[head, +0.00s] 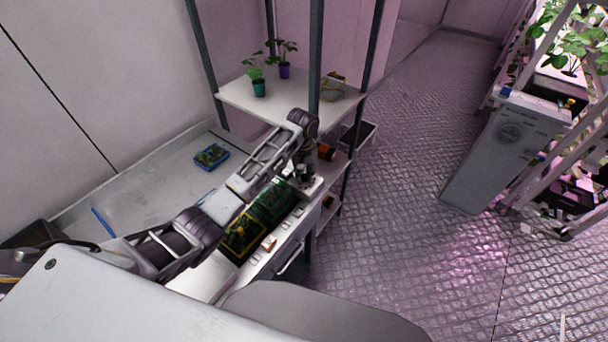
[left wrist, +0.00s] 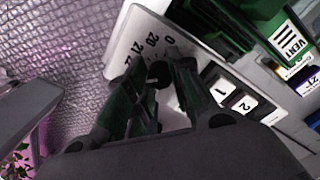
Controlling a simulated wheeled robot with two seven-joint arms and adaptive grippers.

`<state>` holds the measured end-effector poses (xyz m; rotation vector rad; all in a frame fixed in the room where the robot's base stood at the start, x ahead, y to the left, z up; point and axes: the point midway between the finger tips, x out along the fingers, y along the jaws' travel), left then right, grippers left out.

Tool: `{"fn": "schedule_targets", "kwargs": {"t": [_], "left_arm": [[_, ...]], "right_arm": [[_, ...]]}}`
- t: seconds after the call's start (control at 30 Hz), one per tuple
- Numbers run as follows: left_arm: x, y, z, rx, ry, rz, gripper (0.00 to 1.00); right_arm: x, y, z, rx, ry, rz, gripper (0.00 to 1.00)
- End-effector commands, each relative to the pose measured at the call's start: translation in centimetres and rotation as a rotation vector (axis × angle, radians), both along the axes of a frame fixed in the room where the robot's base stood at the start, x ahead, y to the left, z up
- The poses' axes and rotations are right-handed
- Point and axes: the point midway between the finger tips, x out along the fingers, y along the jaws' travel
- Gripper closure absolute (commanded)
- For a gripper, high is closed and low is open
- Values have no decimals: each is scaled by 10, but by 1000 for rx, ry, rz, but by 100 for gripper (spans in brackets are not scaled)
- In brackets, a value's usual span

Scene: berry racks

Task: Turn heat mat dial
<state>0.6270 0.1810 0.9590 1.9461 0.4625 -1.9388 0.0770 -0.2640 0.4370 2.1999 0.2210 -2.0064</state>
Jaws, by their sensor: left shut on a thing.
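The heat mat dial (left wrist: 158,71) is a small dark knob on a white panel (left wrist: 128,42) printed with numbers such as 20 and 21. My left gripper (left wrist: 158,92) has its fingers around the knob and is shut on it. The fingers hide part of the knob and some of the markings, so I cannot read its setting. In the head view my left gripper (head: 305,176) points down at the panel's end of the bench, beside a green tray (head: 272,203). My right gripper is not in view.
White labels 1 and 2 (left wrist: 231,95) and a green part marked VENT (left wrist: 288,40) lie beside the panel. A yellow-edged tray (head: 243,236) and a blue tray (head: 211,156) are on the bench. A rack post (head: 316,65) stands close behind the gripper.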

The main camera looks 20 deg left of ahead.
Motion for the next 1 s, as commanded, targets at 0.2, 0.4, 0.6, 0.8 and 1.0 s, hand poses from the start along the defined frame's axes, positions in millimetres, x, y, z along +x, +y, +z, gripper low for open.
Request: {"fn": "schedule_targets", "kwargs": {"t": [0.2, 0.4, 0.6, 0.8, 1.0], "left_arm": [[1, 0, 2, -1, -4, 84, 100], [1, 0, 2, -1, -5, 109, 100], [1, 0, 2, -1, -5, 110, 100], [1, 0, 2, -1, -5, 109, 67], [1, 0, 1, 0, -2, 108, 55]], "right_arm": [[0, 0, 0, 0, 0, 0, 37], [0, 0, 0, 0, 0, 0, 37], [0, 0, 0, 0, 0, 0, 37], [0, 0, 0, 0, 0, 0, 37], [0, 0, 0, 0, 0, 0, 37]]}}
